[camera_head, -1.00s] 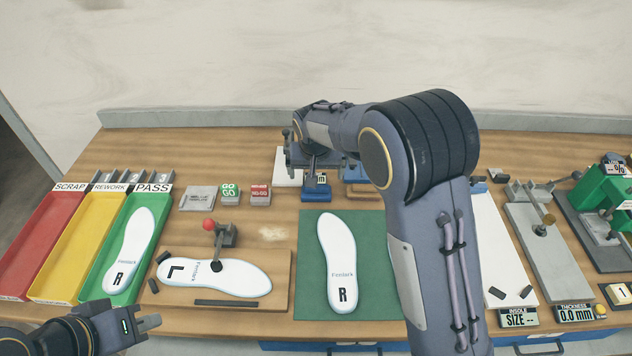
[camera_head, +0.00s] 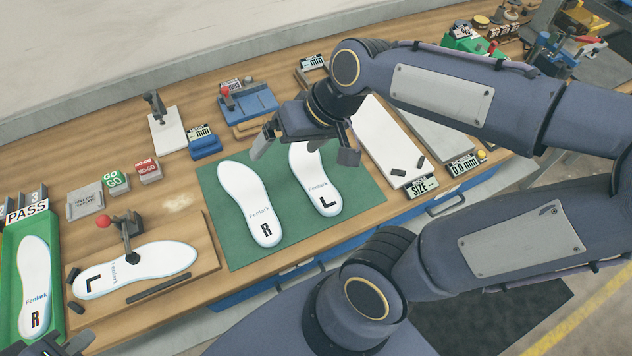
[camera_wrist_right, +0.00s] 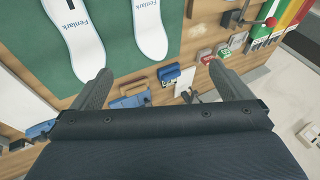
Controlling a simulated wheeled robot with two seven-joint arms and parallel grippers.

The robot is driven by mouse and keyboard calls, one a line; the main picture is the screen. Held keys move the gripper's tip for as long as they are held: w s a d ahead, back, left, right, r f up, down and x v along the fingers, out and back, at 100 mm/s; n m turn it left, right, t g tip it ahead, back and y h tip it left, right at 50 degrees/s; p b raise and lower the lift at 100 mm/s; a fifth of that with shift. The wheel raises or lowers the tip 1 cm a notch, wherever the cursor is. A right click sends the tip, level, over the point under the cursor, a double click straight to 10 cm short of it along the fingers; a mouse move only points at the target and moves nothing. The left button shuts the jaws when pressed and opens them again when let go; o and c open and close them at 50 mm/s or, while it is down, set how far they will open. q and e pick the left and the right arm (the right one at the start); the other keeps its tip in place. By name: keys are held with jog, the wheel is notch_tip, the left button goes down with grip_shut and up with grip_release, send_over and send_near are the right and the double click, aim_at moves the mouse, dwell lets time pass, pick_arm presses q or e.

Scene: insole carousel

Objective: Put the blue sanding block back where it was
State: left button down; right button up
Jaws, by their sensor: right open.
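A blue block (camera_head: 206,148), which looks like the sanding block, sits on the bench in front of a small "mm" display (camera_head: 200,132). The right wrist view also shows the blue block (camera_wrist_right: 168,73). My right gripper (camera_head: 305,146) is open and empty above the back of the green mat, to the right of the blue block and apart from it. Its two spread fingers show in the right wrist view (camera_wrist_right: 160,82). My left gripper (camera_head: 72,346) shows only in part at the bottom left corner; its jaw opening is unclear.
A pale dusty patch (camera_head: 178,203) marks the bare wood left of the green mat (camera_head: 222,205). Insoles R (camera_head: 246,200) and L (camera_head: 316,185) lie on the mat. GO (camera_head: 116,182) and NO-GO (camera_head: 149,171) blocks stand nearby. A blue fixture (camera_head: 249,108) stands behind.

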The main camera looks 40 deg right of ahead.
jog(key=s+f+t, duration=0.1)
jog(key=s+f, duration=0.1)
jog(key=s, duration=0.6)
jog(key=shift+s+a+n, duration=0.2)
jog(key=shift+a+n, duration=0.2)
jog(key=shift+a, duration=0.05)
jog(key=shift+c, duration=0.4)
